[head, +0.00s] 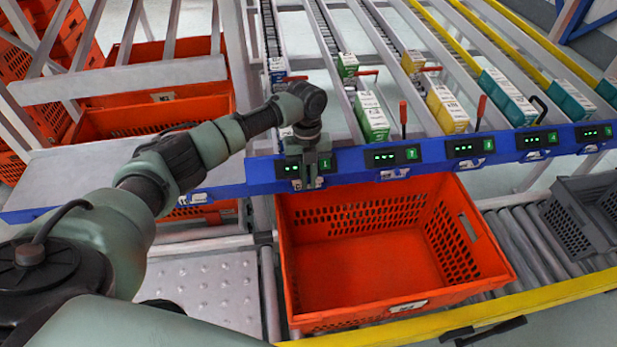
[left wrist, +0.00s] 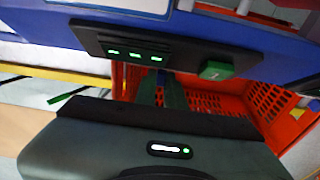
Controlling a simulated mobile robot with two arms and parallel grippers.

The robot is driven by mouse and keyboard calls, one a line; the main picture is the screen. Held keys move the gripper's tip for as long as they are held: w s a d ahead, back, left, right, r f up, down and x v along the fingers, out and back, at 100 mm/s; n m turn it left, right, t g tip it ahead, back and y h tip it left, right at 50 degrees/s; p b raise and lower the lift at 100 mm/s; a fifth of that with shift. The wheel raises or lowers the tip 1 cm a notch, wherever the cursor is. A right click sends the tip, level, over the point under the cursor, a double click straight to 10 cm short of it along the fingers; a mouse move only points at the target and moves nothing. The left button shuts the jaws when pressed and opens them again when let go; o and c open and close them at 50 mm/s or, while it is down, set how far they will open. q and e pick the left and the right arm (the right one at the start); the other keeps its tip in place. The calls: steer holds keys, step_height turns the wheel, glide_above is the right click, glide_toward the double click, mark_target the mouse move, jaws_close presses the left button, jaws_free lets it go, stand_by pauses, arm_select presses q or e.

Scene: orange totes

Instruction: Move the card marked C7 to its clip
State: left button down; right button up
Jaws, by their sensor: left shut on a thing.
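My left gripper (head: 304,180) is at the blue rail (head: 240,182), in front of the leftmost display with green lights and a button marked 1. It is shut; a small white patch, likely the card (head: 297,184), shows at its fingertips, its marking too small to read. In the left wrist view, the dark fingers (left wrist: 162,94) point down close to the display (left wrist: 135,53) and its green button (left wrist: 216,71); the card cannot be made out there. Other small white cards or clips (head: 393,174) sit under displays along the rail. My right gripper is not in view.
An empty orange tote (head: 370,255) stands on the rollers below the rail. A grey crate (head: 575,225) is at the right. Cartons (head: 371,117) stand in the sloped lanes behind the rail, with red levers (head: 403,115) between. More orange totes (head: 150,100) are at the left.

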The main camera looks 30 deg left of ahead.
arm_select(q)
steer(key=c, duration=1.4)
jaws_free()
steer(key=shift+c, duration=0.2)
steer(key=shift+w+a+r, duration=0.1)
steer(key=shift+w+r, duration=0.05)
steer(key=shift+r, duration=1.15)
steer(key=shift+w+a+r, duration=0.15)
steer(key=shift+r, duration=1.1)
steer(key=shift+w+a+r, duration=0.1)
steer(key=shift+w+r, duration=0.05)
steer(key=shift+r, duration=1.15)
